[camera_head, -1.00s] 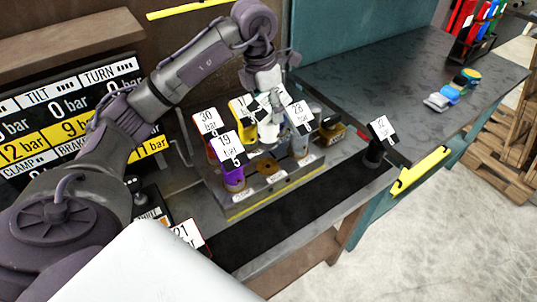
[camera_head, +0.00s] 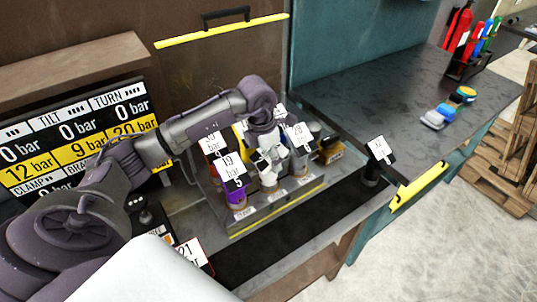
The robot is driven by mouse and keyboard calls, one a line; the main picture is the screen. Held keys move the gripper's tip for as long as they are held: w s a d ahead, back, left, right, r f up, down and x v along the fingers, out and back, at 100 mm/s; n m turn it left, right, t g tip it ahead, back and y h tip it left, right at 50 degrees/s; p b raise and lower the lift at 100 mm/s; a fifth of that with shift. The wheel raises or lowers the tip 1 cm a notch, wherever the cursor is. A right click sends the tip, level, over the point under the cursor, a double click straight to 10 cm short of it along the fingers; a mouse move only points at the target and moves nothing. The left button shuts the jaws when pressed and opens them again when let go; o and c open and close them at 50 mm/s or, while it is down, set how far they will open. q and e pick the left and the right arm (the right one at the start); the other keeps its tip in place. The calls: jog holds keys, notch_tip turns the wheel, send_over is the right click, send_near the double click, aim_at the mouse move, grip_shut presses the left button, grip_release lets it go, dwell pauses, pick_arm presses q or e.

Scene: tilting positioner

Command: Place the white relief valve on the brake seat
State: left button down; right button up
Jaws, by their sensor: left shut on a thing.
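My left gripper (camera_head: 266,158) points down over the middle front seat of the valve block (camera_head: 275,207). It is shut on the white relief valve (camera_head: 268,179), whose lower part shows below the fingers. The valve looks upright and is at the middle seat, between the purple valve and the grey valve. I cannot tell whether it is fully down in the seat. The seat's label is too small to read, and the seat is hidden by the valve. My right gripper is not in view.
A purple valve (camera_head: 237,198) tagged 19 stands close left, and a grey valve (camera_head: 300,160) tagged 28 close right. Red and yellow valves are partly hidden behind. A black tagged valve (camera_head: 371,172) stands on the dark strip. A pressure panel (camera_head: 75,135) stands left. The right bench is mostly clear.

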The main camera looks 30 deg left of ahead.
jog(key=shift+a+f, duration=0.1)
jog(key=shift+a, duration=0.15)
pick_arm(q)
jog(key=c, duration=0.5)
grip_release()
jog(key=shift+f, duration=0.1)
jog(key=o, duration=0.4)
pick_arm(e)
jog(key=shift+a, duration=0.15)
pick_arm(q)
jog(key=shift+r, duration=0.4)
jog(key=r+b, duration=0.1)
jog(key=r, duration=0.2)
jog(key=s+r+b, duration=0.1)
jog(key=r, duration=0.3)
jog(key=r+b, duration=0.1)
jog(key=r, duration=0.3)
jog(key=shift+s+a+r, duration=0.2)
jog(key=shift+s+a, duration=0.1)
jog(key=shift+s, duration=0.05)
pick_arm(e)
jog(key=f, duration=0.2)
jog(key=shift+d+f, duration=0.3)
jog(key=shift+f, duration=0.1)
